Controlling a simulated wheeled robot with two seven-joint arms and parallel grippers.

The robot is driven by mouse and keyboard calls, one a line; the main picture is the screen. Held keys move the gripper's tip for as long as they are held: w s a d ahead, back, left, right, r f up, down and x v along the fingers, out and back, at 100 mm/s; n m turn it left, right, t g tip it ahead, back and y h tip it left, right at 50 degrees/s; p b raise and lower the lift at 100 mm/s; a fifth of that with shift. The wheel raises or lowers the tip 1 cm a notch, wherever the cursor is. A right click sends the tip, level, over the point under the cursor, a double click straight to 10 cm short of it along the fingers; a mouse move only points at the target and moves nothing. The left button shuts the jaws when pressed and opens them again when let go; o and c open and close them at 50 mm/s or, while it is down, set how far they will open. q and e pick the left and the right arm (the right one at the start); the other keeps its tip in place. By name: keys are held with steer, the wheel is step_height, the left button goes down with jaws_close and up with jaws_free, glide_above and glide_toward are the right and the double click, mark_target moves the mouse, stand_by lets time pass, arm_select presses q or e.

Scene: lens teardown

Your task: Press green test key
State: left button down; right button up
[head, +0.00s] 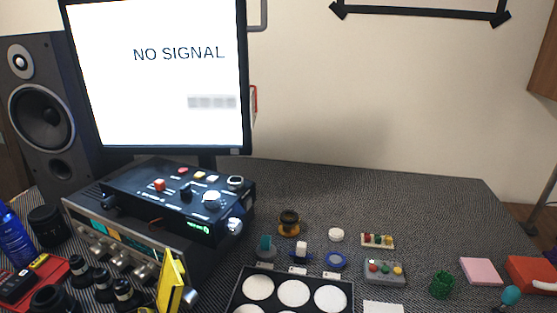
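A small grey box (384,273) with several coloured buttons sits on the right half of the table. A red and a yellow button show on its top, with what looks like a green one between them. Just behind it lies a small pale strip (377,241) with red, green and yellow caps. Which of these is the green test key, I cannot tell for sure. No label on either can be read. Neither of my grippers is in view.
A monitor (160,75) reading "NO SIGNAL" stands behind a black control unit (180,200) at left. A tray with round white wells (240,290) lies front centre. A green cup (442,284), pink block (480,271) and red item (532,272) are at right. The table's back right is clear.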

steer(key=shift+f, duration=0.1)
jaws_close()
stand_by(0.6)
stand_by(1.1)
